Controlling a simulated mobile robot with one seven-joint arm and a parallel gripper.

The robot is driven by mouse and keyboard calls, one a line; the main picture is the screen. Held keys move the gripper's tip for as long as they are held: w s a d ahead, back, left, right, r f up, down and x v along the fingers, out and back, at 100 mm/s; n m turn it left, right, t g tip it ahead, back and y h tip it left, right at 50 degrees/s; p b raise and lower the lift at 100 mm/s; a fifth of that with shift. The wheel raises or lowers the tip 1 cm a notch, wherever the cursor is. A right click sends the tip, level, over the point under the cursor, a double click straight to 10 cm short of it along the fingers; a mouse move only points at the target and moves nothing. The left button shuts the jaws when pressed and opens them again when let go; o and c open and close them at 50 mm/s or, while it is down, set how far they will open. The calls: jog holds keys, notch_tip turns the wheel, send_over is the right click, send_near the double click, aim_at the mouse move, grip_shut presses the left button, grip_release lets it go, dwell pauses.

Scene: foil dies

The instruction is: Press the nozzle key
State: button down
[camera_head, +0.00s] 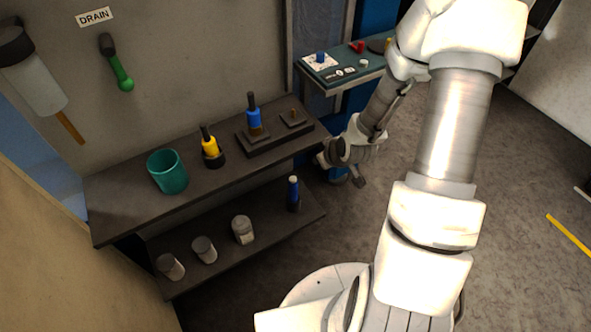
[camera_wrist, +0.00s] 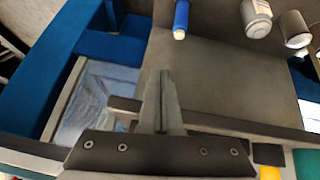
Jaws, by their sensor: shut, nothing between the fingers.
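My gripper (camera_head: 358,180) hangs off the right end of the dark workbench in the head view, partly hidden by my own wrist. In the wrist view its fingers (camera_wrist: 163,78) are shut together and empty, apart from any object. No key is clearly marked as the nozzle key. A teal panel (camera_head: 343,74) at the back carries a white card with a blue knob (camera_head: 320,57), a red part (camera_head: 357,46) and small pale pieces (camera_head: 350,71); these are too small to identify. A dark stepped block on the bench bears a blue-bodied tool (camera_head: 254,113) and a small brass peg (camera_head: 294,114).
Open floor (camera_head: 500,190) lies to the right.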

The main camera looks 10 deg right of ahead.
jog(key=shift+m+t+y, duration=0.5)
jog(key=shift+t+y, duration=0.2)
jog(key=shift+t, duration=0.2)
jog(key=shift+s+a+f+p, duration=0.2)
jog(key=shift+a+f+p, duration=0.5)
jog(key=shift+f+p, duration=0.25)
jog(key=shift+s+a+f+p, duration=0.15)
jog(key=shift+a+f+p, duration=0.5)
jog(key=shift+f+p, duration=0.3)
jog(key=shift+f, duration=0.1)
jog(key=b, duration=0.1)
send_over(293, 180)
jog(key=s, duration=0.1)
notch_tip(293, 180, down, 7)
jog(key=shift+s+d+f+b, duration=0.1)
jog(key=shift+d+f+b, duration=0.1)
jog(key=shift+f, duration=0.8)
jog(key=shift+d+f+b, duration=0.2)
jog(key=shift+f, duration=0.75)
jog(key=shift+f, duration=0.1)
